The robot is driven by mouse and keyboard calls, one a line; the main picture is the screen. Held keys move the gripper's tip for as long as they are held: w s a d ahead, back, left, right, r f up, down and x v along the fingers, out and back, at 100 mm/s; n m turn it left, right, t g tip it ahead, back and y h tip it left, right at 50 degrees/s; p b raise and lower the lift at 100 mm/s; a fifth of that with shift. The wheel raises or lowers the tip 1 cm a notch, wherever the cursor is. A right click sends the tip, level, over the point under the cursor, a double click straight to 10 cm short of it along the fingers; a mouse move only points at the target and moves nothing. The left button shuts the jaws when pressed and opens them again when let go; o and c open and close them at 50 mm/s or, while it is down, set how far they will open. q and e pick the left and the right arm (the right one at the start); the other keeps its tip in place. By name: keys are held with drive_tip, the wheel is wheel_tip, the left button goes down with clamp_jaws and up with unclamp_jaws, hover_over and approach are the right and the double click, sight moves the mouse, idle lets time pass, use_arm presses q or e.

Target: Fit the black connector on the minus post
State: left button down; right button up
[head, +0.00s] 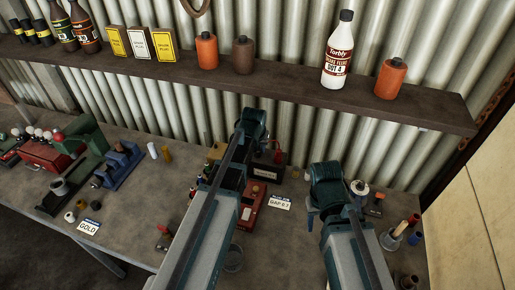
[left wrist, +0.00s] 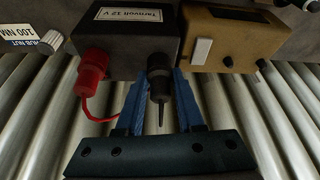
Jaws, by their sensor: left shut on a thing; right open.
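The black connector (left wrist: 160,85) is between the blue fingers of my left gripper (left wrist: 159,78) in the left wrist view, and the gripper is shut on it. It is at the edge of the dark battery (left wrist: 125,38), labelled 12 V. The minus post is hidden, so I cannot tell whether the connector is on it. A red connector (left wrist: 92,68) with a red lead sits on the battery's other side. In the head view the battery (head: 270,171) is partly behind my left arm. My right gripper (head: 312,217) is open at the right, its fingertips mostly hidden.
A brown box (left wrist: 225,40) stands beside the battery. A red device (head: 250,208) and a "GAP" card (head: 279,203) lie in front of it. Small jars and tools (head: 400,228) stand at the right. A shelf (head: 280,92) with bottles runs above the bench.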

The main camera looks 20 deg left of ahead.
use_arm(q)
drive_tip(key=shift+f, duration=0.35)
idle(0.3)
drive_tip(key=shift+c, duration=0.2)
unclamp_jaws()
drive_tip(key=shift+r, duration=0.2)
